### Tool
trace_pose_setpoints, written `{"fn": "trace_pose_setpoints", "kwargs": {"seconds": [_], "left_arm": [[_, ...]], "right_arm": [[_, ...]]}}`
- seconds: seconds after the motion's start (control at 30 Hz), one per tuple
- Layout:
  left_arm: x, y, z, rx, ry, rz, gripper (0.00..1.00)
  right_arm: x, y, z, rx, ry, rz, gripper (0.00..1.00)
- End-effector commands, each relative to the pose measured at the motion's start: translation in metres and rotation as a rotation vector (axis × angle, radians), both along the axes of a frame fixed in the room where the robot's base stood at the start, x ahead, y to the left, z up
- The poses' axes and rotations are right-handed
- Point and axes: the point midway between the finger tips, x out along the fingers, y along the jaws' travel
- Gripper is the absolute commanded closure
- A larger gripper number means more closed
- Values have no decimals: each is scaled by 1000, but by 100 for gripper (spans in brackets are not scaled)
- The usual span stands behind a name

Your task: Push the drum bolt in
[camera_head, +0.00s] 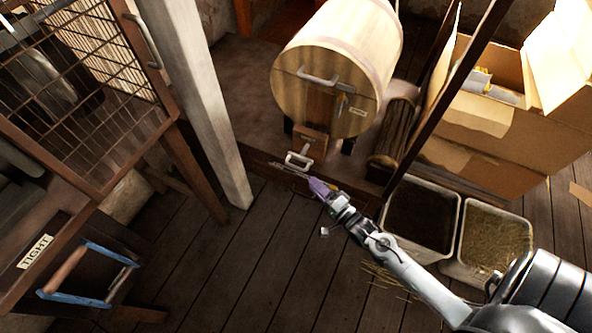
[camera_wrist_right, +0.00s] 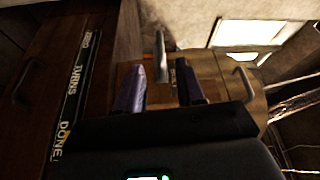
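The wooden drum (camera_head: 335,75) lies on its side with its round lid facing me. Below the lid is a small wooden block, and at it sits the drum bolt (camera_head: 299,161) with a pale metal loop handle. My right gripper (camera_head: 318,186) has purple fingers and is just below and right of that handle. In the right wrist view the fingers (camera_wrist_right: 160,88) stand apart with nothing held between them. The metal bolt handle (camera_wrist_right: 161,56) shows beyond the gap, in line with it; I cannot tell whether it touches a finger. My left gripper is not in view.
A pale post (camera_head: 196,95) and a mesh-fronted cabinet (camera_head: 88,85) stand at left. Two bins (camera_head: 462,222) and a cardboard box (camera_head: 500,140) are at right. A dark slanting bar crosses near my right arm. The plank floor (camera_head: 240,265) in front is mostly clear.

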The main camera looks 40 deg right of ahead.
Motion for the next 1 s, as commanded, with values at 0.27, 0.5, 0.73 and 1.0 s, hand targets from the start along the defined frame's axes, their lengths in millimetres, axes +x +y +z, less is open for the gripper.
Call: {"fn": "trace_pose_setpoints", "kwargs": {"seconds": [0.27, 0.5, 0.73, 1.0], "left_arm": [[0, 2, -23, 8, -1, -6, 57], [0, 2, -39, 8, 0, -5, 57], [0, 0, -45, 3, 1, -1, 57], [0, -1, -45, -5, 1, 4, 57]], "right_arm": [[44, 2, 1, -1, -4, 1, 62], [78, 3, 3, 0, -2, 1, 62], [94, 4, 6, 0, -1, 0, 62], [96, 4, 7, 0, 0, 0, 62]]}}
